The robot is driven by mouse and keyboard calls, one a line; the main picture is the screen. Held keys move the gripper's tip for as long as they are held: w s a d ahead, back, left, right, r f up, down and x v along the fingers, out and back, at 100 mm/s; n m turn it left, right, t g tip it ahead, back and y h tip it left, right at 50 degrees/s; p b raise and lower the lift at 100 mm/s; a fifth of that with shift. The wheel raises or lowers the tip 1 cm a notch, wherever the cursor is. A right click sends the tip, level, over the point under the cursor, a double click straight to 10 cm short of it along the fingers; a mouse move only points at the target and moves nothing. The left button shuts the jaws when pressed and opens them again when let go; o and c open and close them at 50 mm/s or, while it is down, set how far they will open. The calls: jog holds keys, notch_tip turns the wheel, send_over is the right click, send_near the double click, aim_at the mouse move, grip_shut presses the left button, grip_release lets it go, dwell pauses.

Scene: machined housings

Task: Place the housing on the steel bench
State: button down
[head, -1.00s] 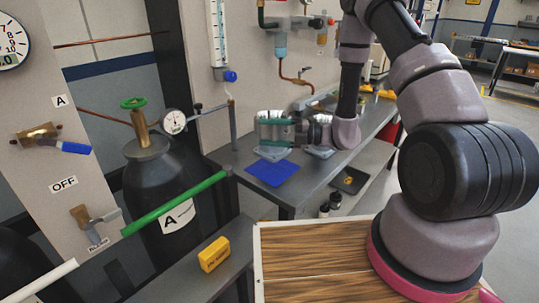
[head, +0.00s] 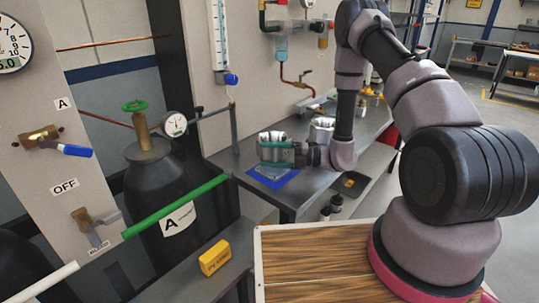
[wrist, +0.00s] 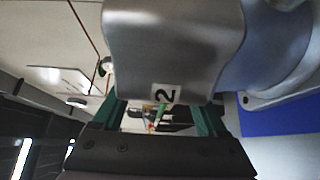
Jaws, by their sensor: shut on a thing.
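The held housing (head: 270,137) is a silver metal body with a wider grey flange at its foot, upright in the head view. My gripper (head: 276,153) is shut on it, its green fingers across the body from the right. In the wrist view the housing (wrist: 172,45) fills the top and bears a label "2". The flange sits over a blue mat (head: 285,179) on the steel bench (head: 308,188). The mat also shows in the wrist view (wrist: 275,116). I cannot tell whether the flange touches it.
A second silver housing (head: 321,131) stands on the bench just right of my gripper. A gauge (head: 174,125) and a black cylinder (head: 155,190) stand left of the bench. A yellow box (head: 214,257) lies on a nearer surface.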

grip_release()
jog(key=shift+d+r, duration=0.1)
jog(key=shift+d, duration=0.05)
jog(key=s+d, duration=0.2)
jog(key=d, duration=1)
jog(key=s+a+r+n+g+h, duration=0.1)
jog(key=s+r+n+g+h, duration=0.25)
jog(key=r+n, duration=0.65)
jog(key=s+r+n+g+h, duration=0.3)
jog(key=s+r+n+h, duration=0.15)
jog(key=r+n, duration=0.5)
jog(key=s+d+r+n+t+h, duration=0.4)
jog(key=r+n+t, duration=0.1)
jog(key=r+n, duration=0.2)
jog(key=s+d+r+n+t+h, duration=0.3)
jog(key=s+r+n+t, duration=0.2)
jog(key=r, duration=0.5)
jog(key=shift+s+d+r+n+h, duration=0.2)
jog(key=shift+d+n+h, duration=0.2)
jog(key=shift+n, duration=0.85)
